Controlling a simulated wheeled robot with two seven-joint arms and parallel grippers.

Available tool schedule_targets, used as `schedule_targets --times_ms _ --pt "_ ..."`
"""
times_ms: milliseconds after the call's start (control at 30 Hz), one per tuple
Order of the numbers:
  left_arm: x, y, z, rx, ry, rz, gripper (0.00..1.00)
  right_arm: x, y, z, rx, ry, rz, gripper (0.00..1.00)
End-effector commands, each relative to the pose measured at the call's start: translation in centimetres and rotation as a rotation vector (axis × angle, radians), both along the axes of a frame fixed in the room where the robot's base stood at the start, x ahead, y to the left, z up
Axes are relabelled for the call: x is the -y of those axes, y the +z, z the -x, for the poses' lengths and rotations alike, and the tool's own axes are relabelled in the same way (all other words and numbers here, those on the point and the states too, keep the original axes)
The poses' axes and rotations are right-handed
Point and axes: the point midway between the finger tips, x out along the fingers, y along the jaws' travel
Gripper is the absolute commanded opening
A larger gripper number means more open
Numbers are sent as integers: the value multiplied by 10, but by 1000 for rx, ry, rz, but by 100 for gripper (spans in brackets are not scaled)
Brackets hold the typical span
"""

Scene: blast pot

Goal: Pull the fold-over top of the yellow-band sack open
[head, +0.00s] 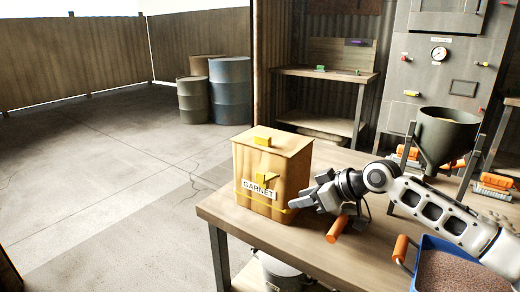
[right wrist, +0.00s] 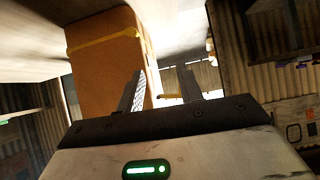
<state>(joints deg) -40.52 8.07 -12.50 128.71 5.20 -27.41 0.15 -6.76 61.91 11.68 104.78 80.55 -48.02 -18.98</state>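The yellow-band sack (head: 262,200), a tan block-shaped sack labelled GARNET, stands upright on the near left corner of the wooden table. A yellow tab (head: 263,141) sits on its folded top and another (head: 264,178) on its front; the top looks closed. A thin yellow band runs round its lower part. My right gripper (head: 305,196) is beside the sack's right side, low down. In the right wrist view its two fingers (right wrist: 161,78) are spread and hold nothing clearly; the sack (right wrist: 104,70) is left of them. My left gripper is out of view.
An orange handle (head: 337,229) lies on the table (head: 300,240) near my right gripper. A blue tray (head: 415,275) of brown grit is at the lower right. A hopper (head: 448,135) stands behind my right arm. Floor left of the table is clear.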

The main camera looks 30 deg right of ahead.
Motion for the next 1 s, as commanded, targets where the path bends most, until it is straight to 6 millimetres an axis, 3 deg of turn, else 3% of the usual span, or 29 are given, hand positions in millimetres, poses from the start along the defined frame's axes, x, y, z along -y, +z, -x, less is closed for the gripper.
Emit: schedule_targets --times_ms 33,100,200,300,567,800,1000 --pt "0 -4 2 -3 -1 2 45 19 44 -13 60 -6 -1 36" --pt "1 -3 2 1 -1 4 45 31 90 -20 120 -5 -23 36" --pt "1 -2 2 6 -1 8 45 40 136 -24 182 -2 -47 36" --pt "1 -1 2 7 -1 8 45 43 159 -25 214 1 -59 36" --pt "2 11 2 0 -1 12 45 37 166 -35 222 8 -68 36" --pt "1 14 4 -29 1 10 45 34 158 -48 219 0 -65 36" --pt "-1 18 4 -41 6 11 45 24 148 -71 223 2 -72 36"
